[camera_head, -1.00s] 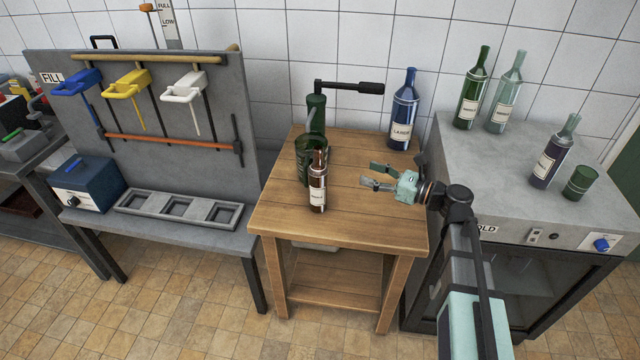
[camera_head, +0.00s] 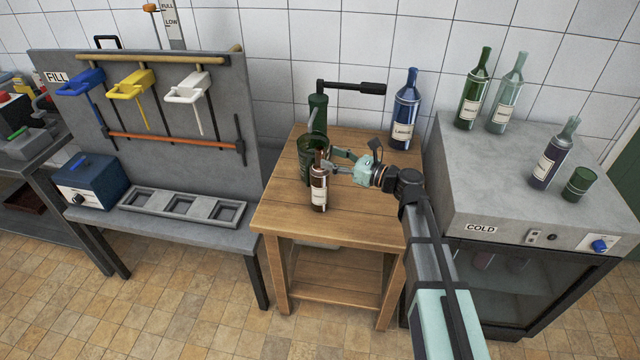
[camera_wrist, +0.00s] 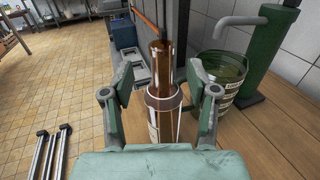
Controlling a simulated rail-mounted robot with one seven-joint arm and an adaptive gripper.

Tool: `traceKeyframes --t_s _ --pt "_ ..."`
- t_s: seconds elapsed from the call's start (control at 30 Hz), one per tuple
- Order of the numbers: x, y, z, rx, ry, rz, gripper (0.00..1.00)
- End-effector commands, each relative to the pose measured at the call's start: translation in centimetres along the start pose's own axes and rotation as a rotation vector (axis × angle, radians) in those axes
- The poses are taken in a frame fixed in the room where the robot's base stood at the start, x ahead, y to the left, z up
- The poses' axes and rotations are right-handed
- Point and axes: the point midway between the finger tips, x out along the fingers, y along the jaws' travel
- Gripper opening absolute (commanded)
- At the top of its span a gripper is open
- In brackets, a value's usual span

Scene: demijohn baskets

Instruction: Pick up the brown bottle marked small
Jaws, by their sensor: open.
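The brown bottle (camera_head: 319,187) stands upright near the left-front part of the wooden table (camera_head: 345,222), with a pale label on its side. My gripper (camera_head: 328,163) is at the bottle's upper part, reaching in from the right. In the wrist view the brown bottle (camera_wrist: 163,105) stands between the two spread fingers of my gripper (camera_wrist: 160,84), its neck pointing away from the palm. The lower bottle is hidden by the palm, and I cannot read the label.
A green bucket (camera_head: 306,147) stands just behind the bottle; it shows on the right in the wrist view (camera_wrist: 217,72). A green hand pump (camera_head: 317,115) is behind it. A large blue bottle (camera_head: 405,108) stands at the table's back right. The table's front is clear.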

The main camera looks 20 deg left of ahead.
Motion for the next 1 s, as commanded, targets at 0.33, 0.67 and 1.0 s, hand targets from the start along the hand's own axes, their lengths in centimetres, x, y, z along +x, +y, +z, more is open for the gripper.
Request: traceKeyframes --t_s 0.33,0.67,1.0 --pt "4.4 -0.3 0.4 0.001 0.0 0.002 0.59" --pt "4.8 -0.2 0.3 0.0 0.0 0.0 0.45" --pt "4.8 -0.2 0.3 0.0 -0.001 0.001 0.0"
